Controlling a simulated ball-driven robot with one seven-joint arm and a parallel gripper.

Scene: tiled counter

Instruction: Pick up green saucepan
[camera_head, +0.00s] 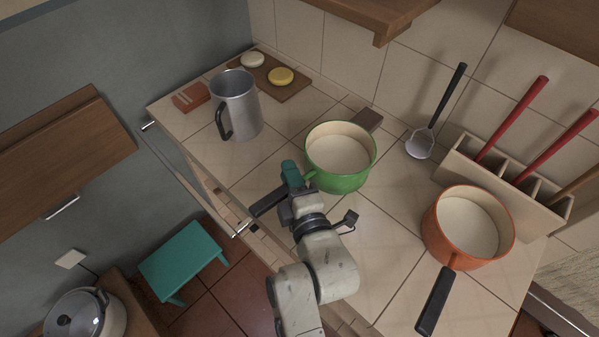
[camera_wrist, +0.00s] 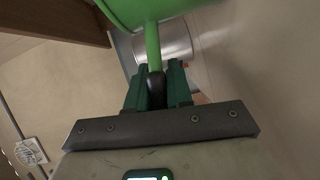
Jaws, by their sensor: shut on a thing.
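The green saucepan (camera_head: 341,182) has a cream inside and sits upright over the middle of the tiled counter. Its handle points to the lower left in the head view and ends in a black grip (camera_head: 266,202). My gripper (camera_head: 291,172) is at the handle, close beside the pan's wall. In the wrist view my gripper (camera_wrist: 157,82) has its green fingers shut on the handle, on either side of the dark grip, with the green stem (camera_wrist: 152,45) running up to the pan (camera_wrist: 165,10). I cannot tell whether the pan's base touches the counter.
An orange saucepan (camera_head: 450,247) stands to the right. A metal mug (camera_head: 239,104) and a wooden board (camera_head: 290,90) are at the upper left. A ladle (camera_head: 420,145) and a utensil rack (camera_head: 510,185) stand along the wall. A wooden shelf (camera_head: 370,15) hangs above.

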